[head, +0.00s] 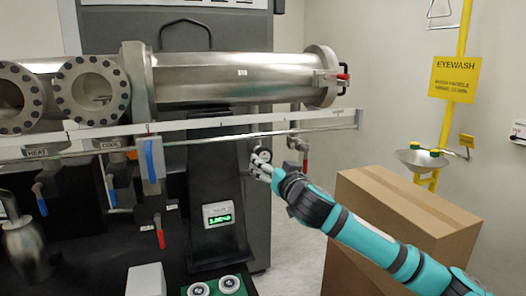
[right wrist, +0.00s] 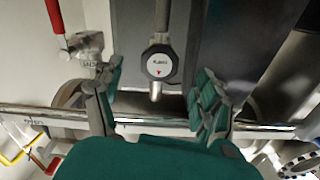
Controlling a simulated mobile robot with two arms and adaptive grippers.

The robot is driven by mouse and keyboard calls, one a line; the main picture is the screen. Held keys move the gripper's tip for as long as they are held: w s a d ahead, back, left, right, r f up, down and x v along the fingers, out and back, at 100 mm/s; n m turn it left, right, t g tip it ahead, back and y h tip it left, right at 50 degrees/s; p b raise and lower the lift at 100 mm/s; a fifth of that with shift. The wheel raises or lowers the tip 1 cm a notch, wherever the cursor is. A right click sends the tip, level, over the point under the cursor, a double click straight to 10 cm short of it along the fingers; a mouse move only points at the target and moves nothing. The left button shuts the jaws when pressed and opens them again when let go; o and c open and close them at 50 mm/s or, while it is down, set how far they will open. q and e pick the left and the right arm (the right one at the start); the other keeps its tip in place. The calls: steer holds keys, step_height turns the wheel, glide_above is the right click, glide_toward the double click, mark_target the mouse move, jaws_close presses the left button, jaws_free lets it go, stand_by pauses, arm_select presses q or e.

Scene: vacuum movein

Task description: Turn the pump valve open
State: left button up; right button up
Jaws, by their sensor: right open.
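The valve (right wrist: 160,65) with a round, white-faced dark knob hangs on a metal stem in the right wrist view. Its label is too small to read surely, and a small red mark shows on the face. In the head view the same round knob (head: 264,156) appears at the tip of my right arm, below the rail. My right gripper (head: 257,166) is open, with its fingers on either side of the knob. In the right wrist view a gap shows between the knob and each finger of the gripper (right wrist: 159,84). My left gripper is out of view.
A metal rail (head: 330,122) runs above the knob, under the large steel chamber (head: 240,80). A red-handled valve (right wrist: 55,17) is close beside it. A blue lever (head: 154,158) hangs to the left. A cardboard box (head: 350,215) stands by my right arm.

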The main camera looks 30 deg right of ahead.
mark_target(264, 158)
steer(key=p+x, duration=0.1)
steer(key=x, duration=0.4)
steer(key=shift+w, duration=0.35)
steer(key=shift+w+d+p, duration=0.15)
steer(key=shift+w+p, duration=0.2)
steer(key=shift+w, duration=0.1)
steer(key=c, duration=1.2)
